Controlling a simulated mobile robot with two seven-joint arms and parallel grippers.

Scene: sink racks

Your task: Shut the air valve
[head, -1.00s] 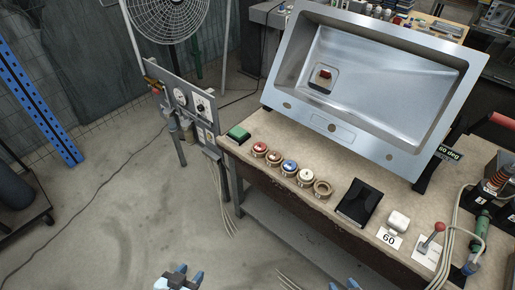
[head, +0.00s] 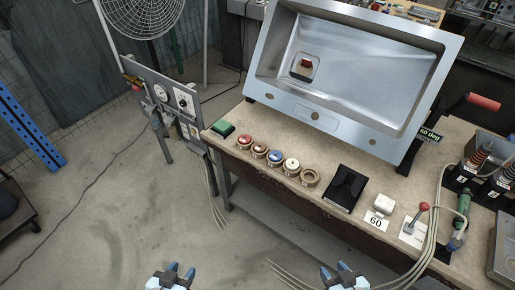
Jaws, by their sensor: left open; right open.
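A grey panel (head: 150,88) with round gauges stands on legs left of the bench. A small red and yellow fitting (head: 133,81) sits at its left edge; it may be the air valve, but it is too small to tell its handle position. A lever with a red knob (head: 423,207) stands upright on a white plate at the bench's right front. My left gripper (head: 174,270) is open and empty at the bottom edge, well below the panel. My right gripper (head: 338,270) is open and empty at the bottom, in front of the bench.
A tilted steel sink (head: 318,113) stands on the bench (head: 225,144). Cables hang below. The floor (head: 90,205) at left is mostly clear.

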